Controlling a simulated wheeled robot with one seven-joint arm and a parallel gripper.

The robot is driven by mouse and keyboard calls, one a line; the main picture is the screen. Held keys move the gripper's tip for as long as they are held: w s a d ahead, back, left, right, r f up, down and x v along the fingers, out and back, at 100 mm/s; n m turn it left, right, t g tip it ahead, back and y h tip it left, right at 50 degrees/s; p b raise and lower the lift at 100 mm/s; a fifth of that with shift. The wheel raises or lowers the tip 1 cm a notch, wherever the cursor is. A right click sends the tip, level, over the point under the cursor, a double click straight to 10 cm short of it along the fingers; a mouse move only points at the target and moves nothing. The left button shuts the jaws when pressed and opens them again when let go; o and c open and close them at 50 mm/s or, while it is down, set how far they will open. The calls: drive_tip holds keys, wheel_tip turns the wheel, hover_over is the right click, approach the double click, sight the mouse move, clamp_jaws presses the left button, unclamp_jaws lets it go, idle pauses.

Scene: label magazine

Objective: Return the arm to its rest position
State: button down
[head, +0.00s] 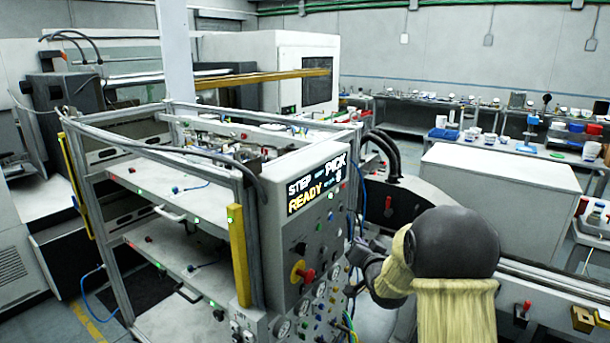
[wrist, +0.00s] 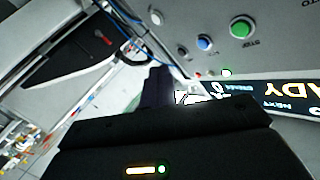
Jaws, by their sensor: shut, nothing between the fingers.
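My arm (head: 440,250), with a dark round joint and a pale yellow cover, reaches to the right side of the control panel in the head view. My gripper (head: 357,247) is small and partly hidden there, close beside the panel. In the wrist view my gripper (wrist: 160,88) shows as dark fingers beyond its black housing, which has an orange light bar and a green light. The fingers are shut and empty. The control panel (head: 293,248) has a screen (head: 317,185) reading "STEP", "PICK" and "READY". Its screen also shows upside down in the wrist view (wrist: 270,95).
The metal frame machine (head: 160,235) with shelves fills the left. A green button (wrist: 241,27) and a blue button (wrist: 205,43) lie close by on the panel. A white-topped cabinet (head: 500,185) and a rail (head: 560,290) stand to the right.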

drive_tip(key=s+f+n+g, duration=0.1)
drive_tip(key=s+g, duration=0.3)
drive_tip(key=s, duration=0.7)
drive_tip(key=s+a+f+n+g+h, duration=0.1)
drive_tip(key=s+f+g, duration=0.3)
drive_tip(key=s, duration=0.8)
drive_tip(key=s+f+n+g, duration=0.2)
drive_tip(key=s+g, duration=0.3)
drive_tip(key=s, duration=0.6)
drive_tip(key=shift+s+a+f+n+g, duration=0.15)
drive_tip(key=shift+s+f+n+g, duration=0.2)
drive_tip(key=shift+f, duration=0.3)
